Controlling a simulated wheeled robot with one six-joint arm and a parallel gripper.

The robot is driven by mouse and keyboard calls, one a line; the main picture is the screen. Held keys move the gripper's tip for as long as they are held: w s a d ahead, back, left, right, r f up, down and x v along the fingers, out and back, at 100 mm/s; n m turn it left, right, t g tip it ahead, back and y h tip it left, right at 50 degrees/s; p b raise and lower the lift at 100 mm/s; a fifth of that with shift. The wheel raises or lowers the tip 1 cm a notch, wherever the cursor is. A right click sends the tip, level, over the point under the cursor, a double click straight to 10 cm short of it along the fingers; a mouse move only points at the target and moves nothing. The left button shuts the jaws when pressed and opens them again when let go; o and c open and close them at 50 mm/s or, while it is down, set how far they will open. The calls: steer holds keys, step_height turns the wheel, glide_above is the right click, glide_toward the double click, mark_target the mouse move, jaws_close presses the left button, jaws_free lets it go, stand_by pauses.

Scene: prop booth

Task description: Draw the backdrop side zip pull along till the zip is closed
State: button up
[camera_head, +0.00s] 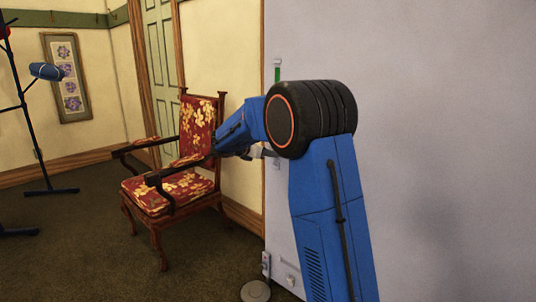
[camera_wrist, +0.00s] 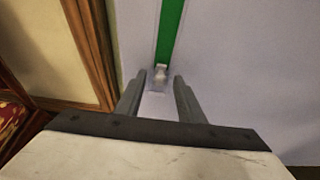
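The backdrop (camera_head: 430,120) is a tall pale grey-lilac panel filling the right of the head view. A green strip (camera_wrist: 170,30) runs down it in the wrist view and ends at a small pale zip pull (camera_wrist: 160,73). The upper part of the green strip also shows in the head view (camera_head: 277,74); my arm hides the part below. My gripper (camera_wrist: 159,76) is open, with one finger on each side of the pull near the fingertips. Gaps show between the pull and both fingers. In the head view my arm mostly hides the gripper at the panel's left edge.
A red floral armchair (camera_head: 178,191) stands left of the panel, close to my forearm. A dark stand (camera_head: 37,150) is at far left. A grey disc (camera_head: 256,291) and a small white block (camera_head: 290,281) are by the panel's foot. Carpet between stand and chair is clear.

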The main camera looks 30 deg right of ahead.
jaws_close()
steer(key=shift+r, duration=0.1)
step_height(320, 180, up, 35)
steer(key=shift+f, duration=0.1)
jaws_free()
stand_by(0.3)
